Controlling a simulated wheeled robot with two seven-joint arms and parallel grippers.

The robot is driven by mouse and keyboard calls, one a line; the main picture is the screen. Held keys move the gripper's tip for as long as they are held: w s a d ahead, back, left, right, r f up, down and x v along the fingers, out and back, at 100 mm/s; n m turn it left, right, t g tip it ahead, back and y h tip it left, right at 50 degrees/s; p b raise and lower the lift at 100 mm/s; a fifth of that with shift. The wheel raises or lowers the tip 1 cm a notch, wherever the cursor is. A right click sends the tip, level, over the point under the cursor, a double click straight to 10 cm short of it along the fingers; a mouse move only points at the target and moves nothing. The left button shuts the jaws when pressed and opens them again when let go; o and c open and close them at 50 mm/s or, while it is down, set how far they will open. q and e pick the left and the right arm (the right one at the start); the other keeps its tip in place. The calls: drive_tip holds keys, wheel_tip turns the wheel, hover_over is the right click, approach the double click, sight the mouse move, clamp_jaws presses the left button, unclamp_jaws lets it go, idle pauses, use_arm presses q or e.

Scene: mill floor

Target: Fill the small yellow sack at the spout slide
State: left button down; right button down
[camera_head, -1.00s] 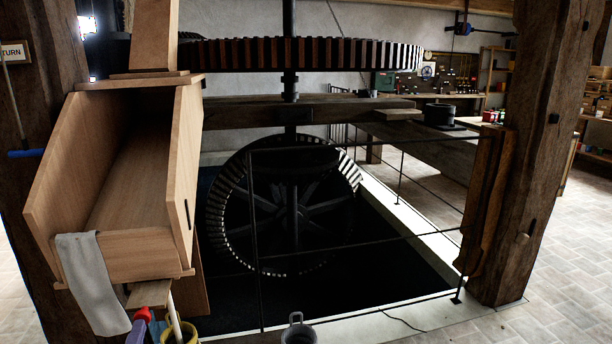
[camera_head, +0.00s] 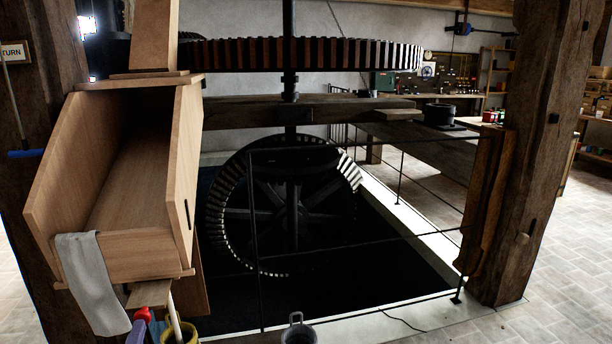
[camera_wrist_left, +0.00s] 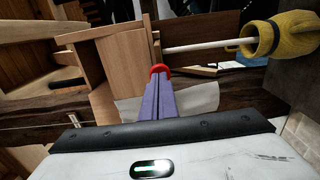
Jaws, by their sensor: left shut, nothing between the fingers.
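The wooden spout (camera_head: 124,243) is a large open chute at the left of the head view, with a pale cloth over its front lip. A small wooden board (camera_head: 150,293) juts out below it; I cannot tell if this is the slide.
A grey bucket (camera_head: 299,334) stands at the bottom middle. Behind thin dark rails is a large gear wheel (camera_head: 228,205) over a dark pit. A thick timber post (camera_head: 535,150) stands at the right. Paved floor (camera_head: 560,290) is clear beyond it.

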use_arm(q)
drive_tip(key=shift+w, duration=0.1)
drive_tip(key=shift+b+x, duration=0.5)
drive_tip(key=shift+x, duration=1)
idle(6.4)
